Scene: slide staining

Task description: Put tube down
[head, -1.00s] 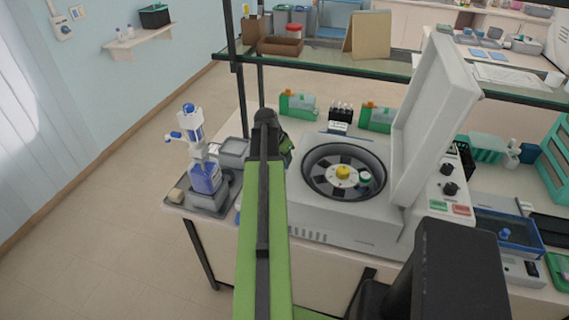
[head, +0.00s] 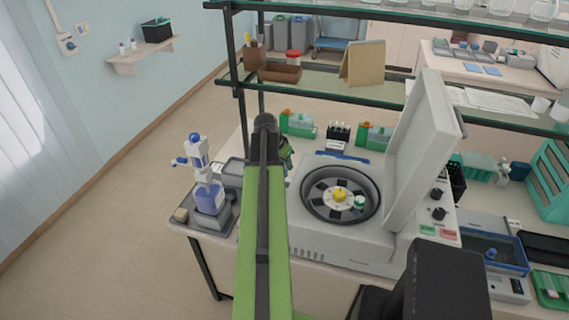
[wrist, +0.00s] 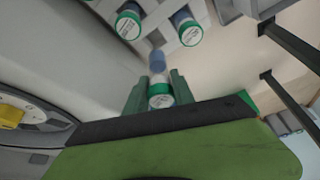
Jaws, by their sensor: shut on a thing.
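In the wrist view, my gripper (wrist: 158,88) is shut on a tube (wrist: 160,92) with a white top and a green cap band. In the head view, my gripper (head: 287,153) is mostly hidden behind my green arm, left of the centrifuge (head: 340,235), and the held tube cannot be made out. Two more tubes, a left one (wrist: 129,22) and a right one (wrist: 187,28), stand in a pale rack (wrist: 158,12) beyond the held tube. I cannot tell whether the held tube touches anything.
The centrifuge lid (head: 415,155) stands open. Its rotor has a yellow hub (head: 339,195) and a green-capped tube (head: 360,202). A blue-and-white dispenser (head: 208,190) stands on a tray at the bench's left end. Green-and-orange boxes (head: 297,124) stand behind. A glass shelf (head: 330,84) crosses above.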

